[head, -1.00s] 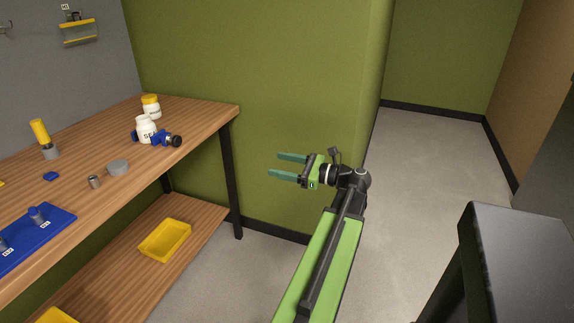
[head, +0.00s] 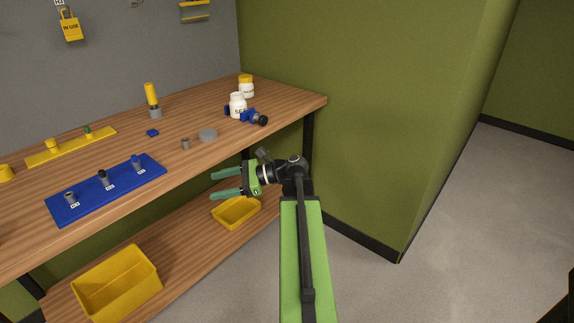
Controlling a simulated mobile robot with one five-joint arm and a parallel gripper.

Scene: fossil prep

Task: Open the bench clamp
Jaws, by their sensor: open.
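A blue device with a black round knob (head: 254,118), which looks like the bench clamp, sits near the right end of the wooden bench (head: 221,152). A white jar (head: 238,103) stands at it, with blue parts showing on both sides of the jar. Whether the clamp's jaws touch the jar cannot be told. My gripper (head: 214,186) is open and empty, with its green fingers pointing left. In the picture it is below and left of the clamp, in front of the bench's front edge and apart from the clamp.
A yellow-lidded jar (head: 246,88) stands behind the clamp. A grey disc (head: 208,135), a small grey cylinder (head: 186,144) and a blue plate with fittings (head: 124,185) lie to the left. Yellow bins (head: 236,212) sit on the lower shelf. Floor at right is clear.

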